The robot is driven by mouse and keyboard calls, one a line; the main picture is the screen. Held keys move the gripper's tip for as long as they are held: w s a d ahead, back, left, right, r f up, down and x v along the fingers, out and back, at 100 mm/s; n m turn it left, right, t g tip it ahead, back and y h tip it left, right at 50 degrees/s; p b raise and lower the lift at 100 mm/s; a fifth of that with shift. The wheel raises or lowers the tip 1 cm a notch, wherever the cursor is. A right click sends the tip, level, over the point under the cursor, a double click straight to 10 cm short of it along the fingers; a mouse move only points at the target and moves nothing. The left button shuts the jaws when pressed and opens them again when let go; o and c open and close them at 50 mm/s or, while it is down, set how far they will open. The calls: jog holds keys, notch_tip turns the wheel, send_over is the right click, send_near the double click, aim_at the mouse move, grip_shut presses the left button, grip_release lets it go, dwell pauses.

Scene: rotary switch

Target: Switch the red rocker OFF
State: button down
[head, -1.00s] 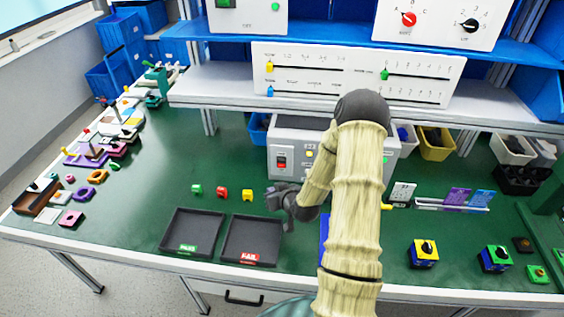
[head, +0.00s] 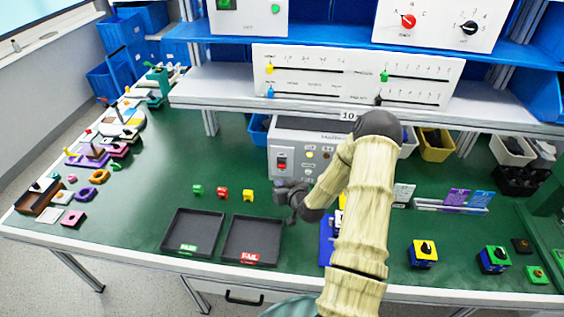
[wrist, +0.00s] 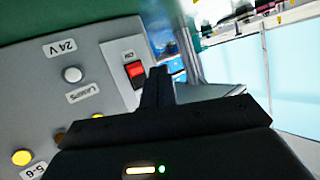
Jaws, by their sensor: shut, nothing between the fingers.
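The red rocker (head: 282,162) sits in a white plate at the left of the grey box's front panel. In the wrist view the rocker (wrist: 135,71) shows red and dark parts, with a small label beside it. My gripper (head: 279,187) is just below and in front of the rocker in the head view. In the wrist view my gripper (wrist: 160,73) has its fingers together as one dark bar, empty, with the tips close beside the rocker plate. I cannot tell whether they touch it.
The grey box (head: 305,126) stands under the shelf, partly hidden by my arm. Small coloured blocks (head: 222,193) and two dark trays (head: 192,230) lie left and in front. The green table at left centre is clear.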

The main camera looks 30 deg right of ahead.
aim_at(278, 164)
jog(key=shift+w+d+r, duration=0.2)
jog(key=shift+w+d, duration=0.7)
jog(key=shift+w, duration=0.3)
jog(key=shift+w+d+r, duration=0.2)
jog(key=shift+w+d, duration=0.65)
jog(key=shift+w, duration=0.35)
jog(key=shift+w+d+b, duration=0.2)
jog(key=shift+w+b, duration=0.2)
jog(key=shift+b, duration=0.05)
jog(key=shift+w+d+r, duration=0.1)
jog(key=shift+w+d, duration=0.1)
jog(key=shift+w, duration=0.05)
dwell(1.0)
jog(key=shift+s+a, duration=0.1)
jog(key=shift+s+a, duration=0.35)
jog(key=shift+s, duration=0.2)
jog(key=shift+s, duration=0.1)
